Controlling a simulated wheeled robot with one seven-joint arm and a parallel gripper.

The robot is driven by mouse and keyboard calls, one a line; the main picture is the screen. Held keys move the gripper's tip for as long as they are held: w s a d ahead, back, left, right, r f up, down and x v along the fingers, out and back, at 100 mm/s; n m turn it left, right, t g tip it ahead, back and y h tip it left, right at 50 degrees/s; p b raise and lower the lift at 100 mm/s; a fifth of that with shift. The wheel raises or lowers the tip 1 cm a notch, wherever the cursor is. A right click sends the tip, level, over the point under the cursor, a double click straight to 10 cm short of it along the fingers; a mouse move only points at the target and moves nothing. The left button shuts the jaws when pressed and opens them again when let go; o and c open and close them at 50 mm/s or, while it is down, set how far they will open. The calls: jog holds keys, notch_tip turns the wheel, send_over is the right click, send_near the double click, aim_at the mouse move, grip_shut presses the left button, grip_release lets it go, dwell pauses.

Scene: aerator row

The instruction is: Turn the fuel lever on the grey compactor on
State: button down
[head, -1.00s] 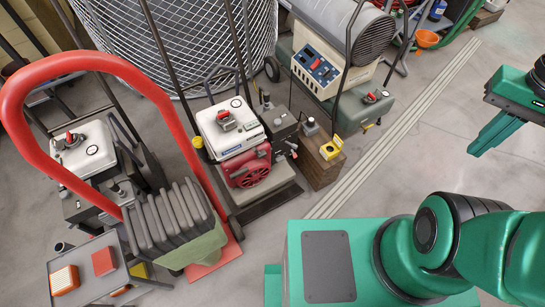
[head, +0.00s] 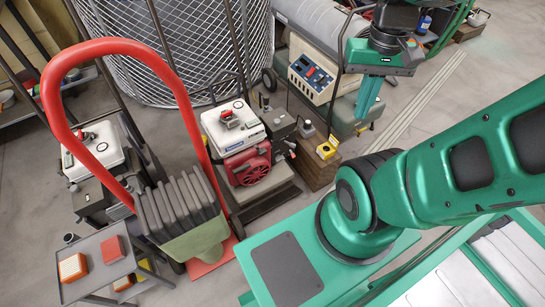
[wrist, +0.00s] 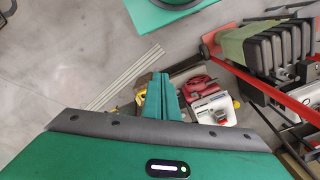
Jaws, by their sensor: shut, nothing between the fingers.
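A machine with a white tank (head: 233,127), a red engine (head: 248,163) and a grey base plate (head: 262,193) stands mid-left in the head view; I take it for the grey compactor. A small red lever on a grey fitting (head: 229,117) sits on its tank; its exact setting is too small to read. The white tank also shows in the wrist view (wrist: 208,104). My gripper (head: 363,117) is shut and empty, pointing down to the right of this machine and apart from it. Its green fingers (wrist: 159,78) show in the wrist view.
A red hooped handle (head: 190,110) and dark slabs (head: 178,205) stand left of the machine. Another white-tanked machine (head: 95,150) is behind them. Tall dark handle bars rise nearby.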

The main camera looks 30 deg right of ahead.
jog(key=shift+a, duration=0.1)
jog(key=n+t, duration=0.3)
jog(key=n, duration=0.4)
send_over(282, 156)
jog(key=s, duration=0.1)
notch_tip(282, 156, down, 62)
jog(key=shift+s+r, duration=0.1)
jog(key=shift+x, duration=0.8)
jog(key=shift+s, duration=0.15)
